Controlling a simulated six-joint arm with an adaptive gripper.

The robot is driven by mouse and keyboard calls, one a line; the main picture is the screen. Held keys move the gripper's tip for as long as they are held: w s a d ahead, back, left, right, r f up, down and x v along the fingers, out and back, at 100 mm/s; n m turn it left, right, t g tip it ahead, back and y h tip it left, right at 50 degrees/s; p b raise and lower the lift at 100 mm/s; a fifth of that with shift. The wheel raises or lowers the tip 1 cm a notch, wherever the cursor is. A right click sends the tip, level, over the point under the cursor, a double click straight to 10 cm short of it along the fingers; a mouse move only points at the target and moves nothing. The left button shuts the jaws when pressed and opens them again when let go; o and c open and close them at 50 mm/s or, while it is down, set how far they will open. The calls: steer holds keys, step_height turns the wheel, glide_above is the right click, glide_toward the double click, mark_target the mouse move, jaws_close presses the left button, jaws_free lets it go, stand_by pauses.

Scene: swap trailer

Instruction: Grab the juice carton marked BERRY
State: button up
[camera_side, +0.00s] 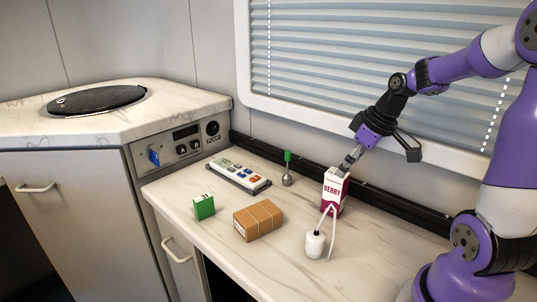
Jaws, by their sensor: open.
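The juice carton marked BERRY (332,192) stands upright on the marble-look counter. It is white at the top with a dark pink lower part. My gripper (348,161) is at the carton's top, coming down at a slant from the upper right. A white bottle with a thin bent tube (315,243) stands in front of the carton, and the tube crosses the carton's lower front.
A green-topped metal item (287,170) stands behind. A dark rail (290,165) and window (350,70) bound the back. The front right counter is clear.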

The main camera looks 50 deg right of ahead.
mark_target(335, 187)
steer(key=x, duration=0.8)
steer(key=shift+s+f, duration=0.2)
steer(key=shift+s, duration=0.1)
jaws_close()
